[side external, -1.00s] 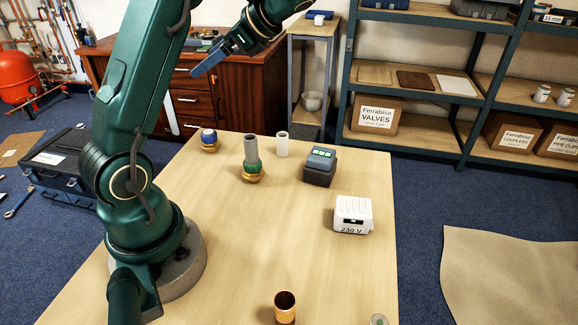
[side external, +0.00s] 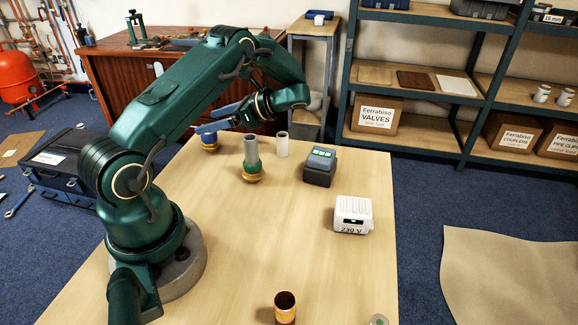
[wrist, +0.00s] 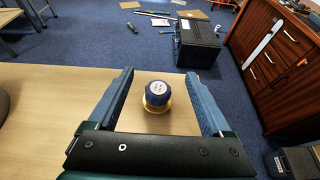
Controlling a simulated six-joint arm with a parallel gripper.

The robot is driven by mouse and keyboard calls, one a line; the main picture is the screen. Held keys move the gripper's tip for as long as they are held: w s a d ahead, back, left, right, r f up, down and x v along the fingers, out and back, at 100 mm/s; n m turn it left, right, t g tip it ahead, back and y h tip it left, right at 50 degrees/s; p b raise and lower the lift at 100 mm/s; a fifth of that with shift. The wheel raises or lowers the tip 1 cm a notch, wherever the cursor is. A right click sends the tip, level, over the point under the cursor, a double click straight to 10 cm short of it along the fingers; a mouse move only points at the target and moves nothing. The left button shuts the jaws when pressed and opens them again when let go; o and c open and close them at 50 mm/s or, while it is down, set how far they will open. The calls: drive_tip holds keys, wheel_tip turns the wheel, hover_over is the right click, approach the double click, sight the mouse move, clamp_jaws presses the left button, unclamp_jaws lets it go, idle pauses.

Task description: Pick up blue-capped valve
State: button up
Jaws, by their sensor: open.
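The blue-capped valve (side external: 209,140) stands upright on the table near its far left edge, with a brass lower body. In the side view my gripper (side external: 203,131) is right at it and partly covers it. In the wrist view the valve (wrist: 158,96) stands between the two open fingers of my gripper (wrist: 162,88), with space on both sides. I cannot see either finger touching it.
A grey tube on a green and brass fitting (side external: 251,160) stands right of the valve. A white 230 V box (side external: 353,214) and a copper piece (side external: 285,308) are nearer. The middle of the table is clear.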

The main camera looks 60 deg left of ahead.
wheel_tip(320, 180, down, 3)
drive_tip(key=shift+r, duration=0.1)
drive_tip(key=shift+s+a+f, duration=0.1)
drive_tip(key=shift+f, duration=0.15)
drive_tip(key=shift+x, duration=2.4)
drive_tip(key=shift+c, duration=0.3)
clamp_jaws()
